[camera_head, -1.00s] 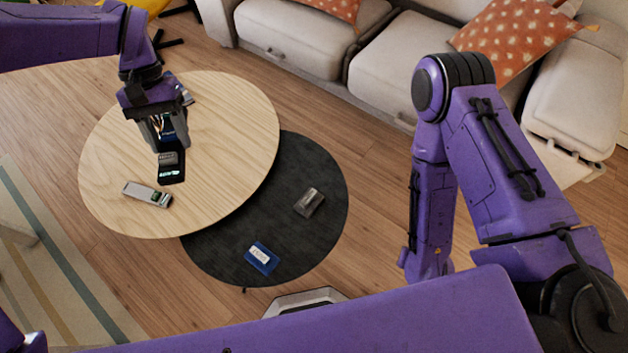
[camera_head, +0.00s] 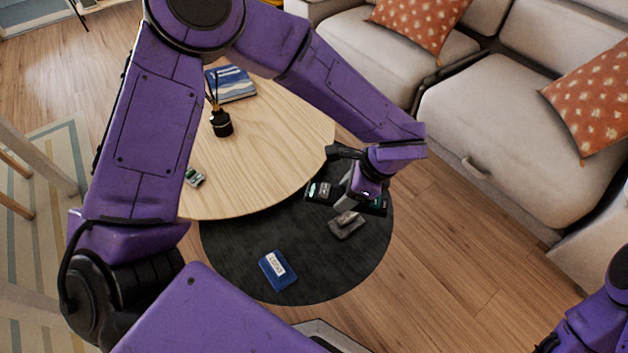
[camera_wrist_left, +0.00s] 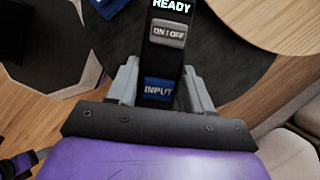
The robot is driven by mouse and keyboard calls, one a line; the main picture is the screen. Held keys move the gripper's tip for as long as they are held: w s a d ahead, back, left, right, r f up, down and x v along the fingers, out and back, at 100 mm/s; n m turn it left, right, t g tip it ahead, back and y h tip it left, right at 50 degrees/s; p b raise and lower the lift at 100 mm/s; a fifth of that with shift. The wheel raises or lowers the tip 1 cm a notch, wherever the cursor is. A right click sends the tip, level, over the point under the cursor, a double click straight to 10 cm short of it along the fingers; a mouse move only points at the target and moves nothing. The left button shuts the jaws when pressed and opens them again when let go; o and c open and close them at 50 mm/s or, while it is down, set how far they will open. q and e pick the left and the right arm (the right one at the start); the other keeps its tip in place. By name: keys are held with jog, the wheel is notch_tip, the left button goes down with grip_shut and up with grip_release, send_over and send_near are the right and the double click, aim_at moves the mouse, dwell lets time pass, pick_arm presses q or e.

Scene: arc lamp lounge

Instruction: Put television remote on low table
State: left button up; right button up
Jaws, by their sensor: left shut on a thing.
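The television remote (camera_head: 319,191) is a slim black bar. In the left wrist view the remote (camera_wrist_left: 159,56) shows a READY display, a grey ON / OFF button and a blue INPUT button. My left gripper (camera_head: 357,196) is shut across it; the grey fingers (camera_wrist_left: 160,88) clasp its two sides near the INPUT end. The low table (camera_head: 235,240) is the dark round top, partly under the pale wooden one. Remote and gripper are over its far part; I cannot tell the exact gap below.
On the dark top lie a blue box (camera_head: 278,270) and a grey-brown object (camera_head: 346,226) close to my left gripper. The higher wooden table (camera_head: 285,130) carries a black diffuser (camera_head: 221,123), a blue book (camera_head: 232,84) and a small device (camera_head: 194,177). A sofa (camera_head: 500,120) stands behind.

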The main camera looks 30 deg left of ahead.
pick_arm(q)
jog(key=s+d+f+m+t+b, duration=0.25)
jog(key=d+f+m+b, duration=0.25)
jog(key=f+m, duration=0.3)
send_near(309, 225)
jog(key=shift+w+a+f+t+b, duration=0.1)
jog(key=shift+a+f+t+b, duration=0.25)
jog(key=shift+a+f+b, duration=0.6)
notch_tip(309, 225, down, 4)
jog(key=shift+a+r+b, duration=0.1)
jog(key=shift+r+b, duration=0.1)
jog(key=shift+b, duration=0.55)
jog(key=shift+r, duration=0.1)
pick_arm(e)
notch_tip(309, 225, down, 11)
pick_arm(q)
jog(key=shift+f, duration=0.25)
jog(key=o, duration=1.1)
jog(key=shift+r, duration=0.1)
jog(key=shift+o, duration=0.2)
